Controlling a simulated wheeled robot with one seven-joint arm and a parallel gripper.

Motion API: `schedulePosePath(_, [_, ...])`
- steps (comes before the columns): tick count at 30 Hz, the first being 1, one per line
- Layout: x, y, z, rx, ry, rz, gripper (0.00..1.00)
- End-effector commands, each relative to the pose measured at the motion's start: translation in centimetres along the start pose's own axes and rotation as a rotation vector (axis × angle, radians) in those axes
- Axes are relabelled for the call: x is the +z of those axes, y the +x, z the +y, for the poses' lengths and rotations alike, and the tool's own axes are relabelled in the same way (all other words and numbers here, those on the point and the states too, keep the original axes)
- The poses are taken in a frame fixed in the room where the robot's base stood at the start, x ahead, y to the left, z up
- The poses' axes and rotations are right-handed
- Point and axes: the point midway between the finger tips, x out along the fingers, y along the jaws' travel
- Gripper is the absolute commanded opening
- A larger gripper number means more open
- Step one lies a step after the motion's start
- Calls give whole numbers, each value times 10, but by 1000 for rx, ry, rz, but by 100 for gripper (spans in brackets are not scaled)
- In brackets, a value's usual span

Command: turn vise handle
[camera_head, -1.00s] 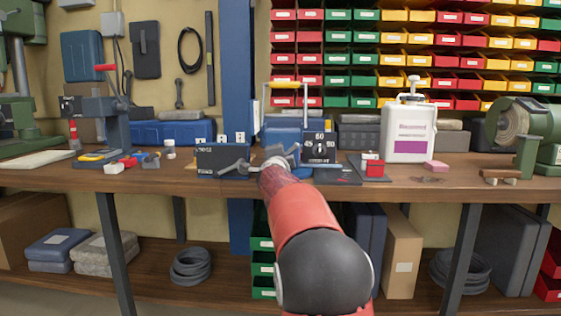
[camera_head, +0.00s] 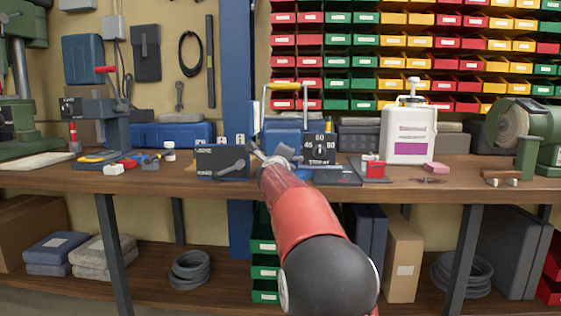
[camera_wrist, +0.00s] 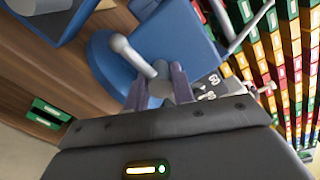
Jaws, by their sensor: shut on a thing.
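The blue vise (camera_head: 283,132) stands on the workbench in the middle of the head view, partly hidden behind my wrist. In the wrist view the blue vise body (camera_wrist: 172,38) fills the upper middle. Its grey handle (camera_wrist: 130,52), a bar with a rounded knob at its end, runs down between my fingers. My gripper (camera_wrist: 157,80) is shut on this handle; in the head view my gripper (camera_head: 268,157) is in front of the vise, with its fingers small and partly merged with the grey parts there.
A dark box with a lever (camera_head: 222,161) stands close left of my gripper. A numbered dial box (camera_head: 320,150) stands close right. A white canister (camera_head: 408,135) and a red block (camera_head: 373,168) are farther right.

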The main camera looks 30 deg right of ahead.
Motion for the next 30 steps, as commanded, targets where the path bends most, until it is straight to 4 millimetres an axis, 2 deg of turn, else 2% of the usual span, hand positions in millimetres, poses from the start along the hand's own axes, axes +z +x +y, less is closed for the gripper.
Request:
schedulePosePath(1, [-1, 0, 5, 8, 8, 0, 2])
schedulePosePath(16, [0, 0, 5, 8, 24, 1, 2])
schedulePosePath(17, [0, 0, 5, 8, 24, 1, 27])
schedulePosePath(21, [0, 0, 3, 6, 24, 0, 45])
schedulePosePath(30, [0, -2, 1, 2, 24, 0, 46])
